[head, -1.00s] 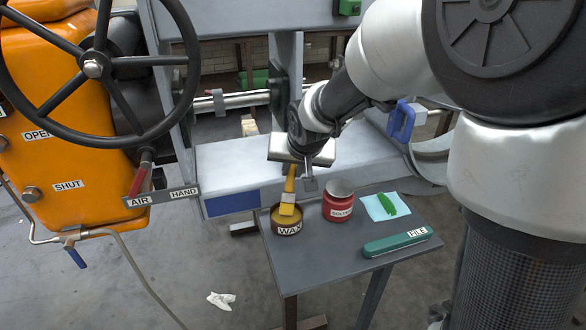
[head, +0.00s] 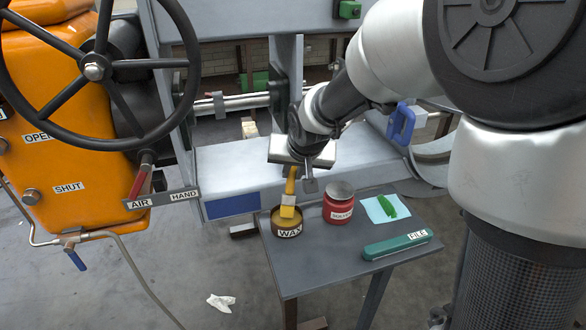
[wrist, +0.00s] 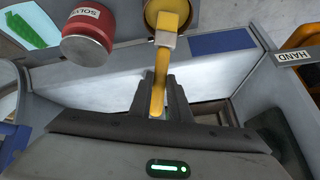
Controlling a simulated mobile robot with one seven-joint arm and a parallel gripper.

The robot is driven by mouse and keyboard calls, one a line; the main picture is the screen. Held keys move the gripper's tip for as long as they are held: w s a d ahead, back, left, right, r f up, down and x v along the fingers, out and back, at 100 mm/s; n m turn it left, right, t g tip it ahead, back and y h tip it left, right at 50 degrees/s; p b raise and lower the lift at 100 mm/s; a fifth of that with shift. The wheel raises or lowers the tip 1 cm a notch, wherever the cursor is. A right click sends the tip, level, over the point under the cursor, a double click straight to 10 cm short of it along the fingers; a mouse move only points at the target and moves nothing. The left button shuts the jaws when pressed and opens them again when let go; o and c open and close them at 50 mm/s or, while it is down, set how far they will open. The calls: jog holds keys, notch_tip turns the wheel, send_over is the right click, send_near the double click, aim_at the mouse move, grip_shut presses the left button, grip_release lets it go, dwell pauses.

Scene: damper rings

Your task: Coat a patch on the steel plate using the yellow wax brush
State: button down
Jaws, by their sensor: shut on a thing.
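My gripper (wrist: 158,84) is shut on the handle of the yellow wax brush (head: 290,186), which also shows in the wrist view (wrist: 158,98). The brush points down, its pale ferrule and yellow head at the brown wax tin (head: 288,232). In the head view the head overlaps the tin's opening; I cannot tell how deep it sits. The wrist view shows part of the tin (wrist: 152,14) behind the head. A pale grey steel surface (head: 228,168) with a blue rectangle (head: 232,204) on its front lies behind the tin; I cannot tell whether it is the steel plate.
A red solvent jar (head: 338,207) stands right of the tin on the small dark table (head: 330,250). A pale blue cloth (head: 375,215) with a green smear and a green file case (head: 397,244) lie further right. An orange housing (head: 70,170) with a black handwheel (head: 190,62) stands left.

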aim_at(293, 181)
notch_tip(293, 181, up, 7)
jog(key=p, duration=0.4)
jog(key=shift+f, duration=0.15)
dwell(0.5)
